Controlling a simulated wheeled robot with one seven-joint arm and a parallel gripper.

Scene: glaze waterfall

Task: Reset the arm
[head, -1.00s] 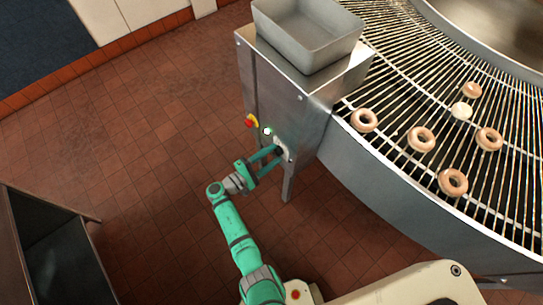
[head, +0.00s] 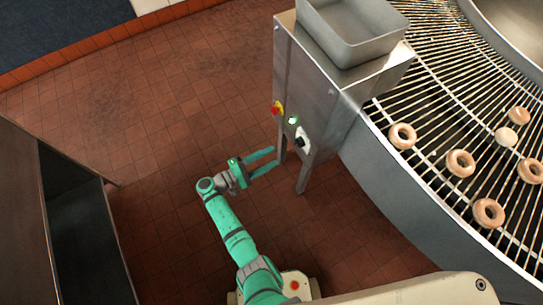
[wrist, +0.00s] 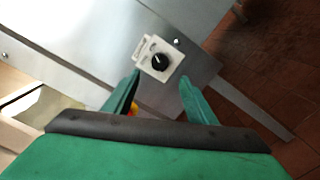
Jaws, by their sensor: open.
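My gripper (head: 268,161) is open and empty, its two green fingers spread apart and pointing at the steel machine cabinet (head: 318,100). In the head view it is just left of the cabinet, apart from the white control knob plate (head: 302,139). In the wrist view my gripper (wrist: 158,92) frames the cabinet face, and the white plate with its black knob (wrist: 160,62) shows beyond the fingertips. My green arm reaches up from the bottom of the head view.
A red button (head: 277,110) and a green button (head: 292,120) are on the cabinet. A grey bin (head: 352,52) sits on top. A wire conveyor (head: 425,118) with several doughnuts curves along the right. A dark open shelf unit (head: 88,240) stands left. Tiled floor between is clear.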

